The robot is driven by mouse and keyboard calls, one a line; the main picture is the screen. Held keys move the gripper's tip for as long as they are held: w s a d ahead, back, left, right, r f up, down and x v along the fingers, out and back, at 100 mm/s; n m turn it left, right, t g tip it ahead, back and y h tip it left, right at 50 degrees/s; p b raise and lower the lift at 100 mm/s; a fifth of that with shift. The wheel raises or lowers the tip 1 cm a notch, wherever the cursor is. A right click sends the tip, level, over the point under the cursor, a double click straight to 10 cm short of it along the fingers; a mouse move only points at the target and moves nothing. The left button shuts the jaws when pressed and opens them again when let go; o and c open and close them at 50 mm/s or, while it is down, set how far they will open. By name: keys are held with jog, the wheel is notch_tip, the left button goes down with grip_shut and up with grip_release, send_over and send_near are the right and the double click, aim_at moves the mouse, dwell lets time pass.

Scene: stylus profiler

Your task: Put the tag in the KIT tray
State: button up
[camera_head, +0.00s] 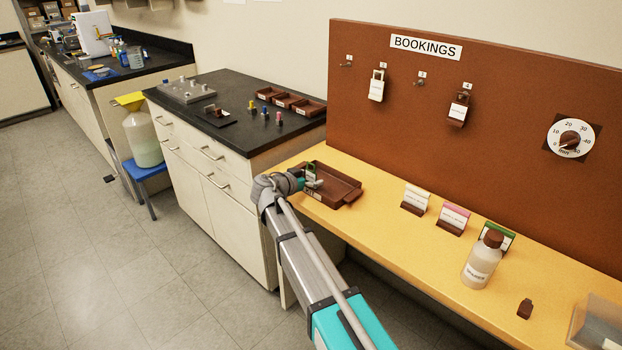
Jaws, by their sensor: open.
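A brown tray (345,188) sits at the left end of the yellow bench, with a small label on its front that I cannot read. My gripper (311,182) is at the tray's left side, and its jaws are open. A small green-edged piece (311,169), possibly a tag, shows upright at the jaws over the tray. I cannot tell whether it touches the tray floor or the fingers. A cream tag (376,88) and a brown tag (458,110) hang on the BOOKINGS board (500,90). My wrist hides part of the tray's left side.
Right of the tray stand several cards, including a white card (416,198) and a pink card (454,217). A bottle (482,262), a small brown piece (525,309) and a clear box (598,322) are farther right. A dark-topped counter (225,95) stands left.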

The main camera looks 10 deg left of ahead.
jog(key=p+v, duration=0.3)
jog(key=v, duration=0.9)
jog(key=shift+s+d, duration=0.1)
dwell(0.4)
